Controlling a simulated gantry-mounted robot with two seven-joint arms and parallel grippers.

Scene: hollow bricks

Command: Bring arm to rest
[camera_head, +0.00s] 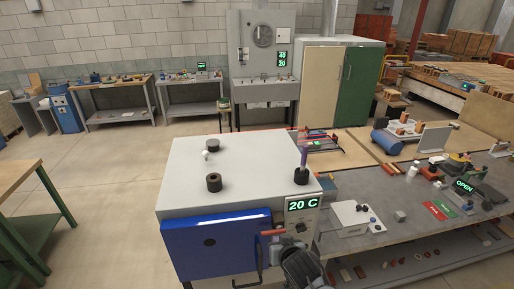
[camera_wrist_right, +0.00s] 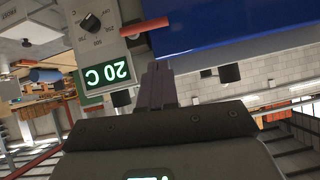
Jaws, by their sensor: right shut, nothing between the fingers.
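My right gripper (camera_head: 272,246) is low at the front of a white oven-like box (camera_head: 240,160), near the right edge of its blue door (camera_head: 215,245). In the right wrist view my right gripper's fingers (camera_wrist_right: 158,84) are shut together with nothing between them. Beyond them that view shows the blue door (camera_wrist_right: 220,22), the green "20 C" display (camera_wrist_right: 108,73) and a red bar (camera_wrist_right: 143,27). The display (camera_head: 303,204) also shows in the head view. I cannot tell whether the door is fully closed. My left gripper is not in view.
A dark hollow cylinder (camera_head: 214,183) and a dark piece with a purple upright (camera_head: 302,172) stand on the box. A cluttered grey workbench (camera_head: 390,190) is at right, a green-framed table (camera_head: 25,180) at left. The floor (camera_head: 110,180) between is clear.

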